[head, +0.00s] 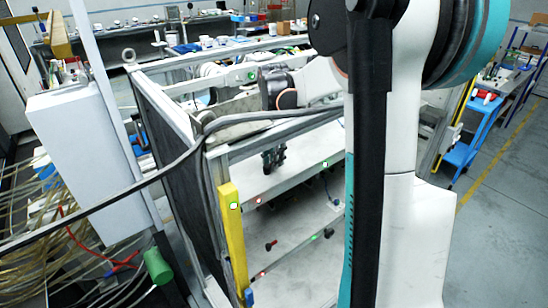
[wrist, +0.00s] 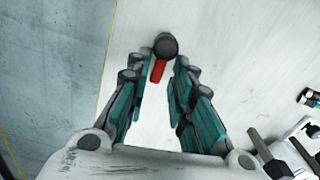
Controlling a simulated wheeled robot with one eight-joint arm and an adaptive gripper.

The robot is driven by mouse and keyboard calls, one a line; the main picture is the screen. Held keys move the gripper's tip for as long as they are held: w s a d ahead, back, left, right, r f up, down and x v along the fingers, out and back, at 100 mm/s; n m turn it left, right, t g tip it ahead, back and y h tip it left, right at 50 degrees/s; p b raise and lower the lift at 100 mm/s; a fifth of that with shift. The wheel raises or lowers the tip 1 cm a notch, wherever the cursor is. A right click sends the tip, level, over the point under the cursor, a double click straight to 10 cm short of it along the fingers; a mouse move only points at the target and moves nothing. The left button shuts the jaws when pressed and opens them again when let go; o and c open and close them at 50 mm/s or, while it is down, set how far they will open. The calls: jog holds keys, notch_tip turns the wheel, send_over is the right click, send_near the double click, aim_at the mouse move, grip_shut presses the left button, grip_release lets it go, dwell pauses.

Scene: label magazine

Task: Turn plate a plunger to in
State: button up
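A plunger with a round black knob and a red part (wrist: 165,47) stands out from a pale plate (wrist: 220,35) in the wrist view. My gripper (wrist: 163,72) is open, its teal-padded fingers spread on either side of the red part, with the knob just beyond the tips. No clear contact shows. In the head view, dark fingers of my gripper (head: 273,158) appear below a metal bar. A black and red plunger (head: 270,245) shows lower down on a pale panel. I see no letters, so I cannot tell which plate is a.
A metal frame (head: 255,148) with a yellow post (head: 233,240) surrounds the panels. Red and green lights mark them. A black cable crosses in front. Dark and white fittings (wrist: 295,145) lie at the wrist view's right. My arm hides the head view's right middle.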

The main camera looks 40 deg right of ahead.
dwell(0.3)
notch_tip(320, 180, up, 12)
dwell(0.6)
dwell(0.4)
